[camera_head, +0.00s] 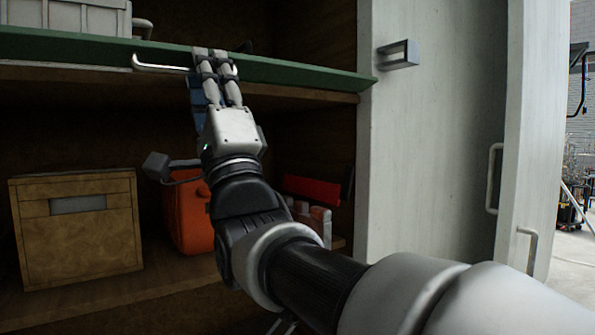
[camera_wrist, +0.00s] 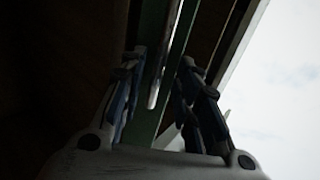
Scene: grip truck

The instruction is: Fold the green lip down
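The green lip (camera_head: 290,73) is a long strip along the front of the upper shelf, with a white bar handle (camera_head: 158,63) on its front. I cannot tell its exact tilt. My gripper (camera_head: 213,56) reaches up to the lip at the right end of the handle, and its fingers hide that end. In the wrist view, the fingers stand apart on both sides of the green lip (camera_wrist: 150,125) and the white handle (camera_wrist: 155,92). A gap shows between the fingers and the handle. I cannot tell whether a finger touches the lip.
A grey crate (camera_head: 65,18) stands on the upper shelf behind the lip. Below are a wooden box (camera_head: 78,228), an orange container (camera_head: 186,218) and a red item (camera_head: 312,190). A pale cabinet door (camera_head: 435,140) with a grey latch (camera_head: 398,54) stands at the right.

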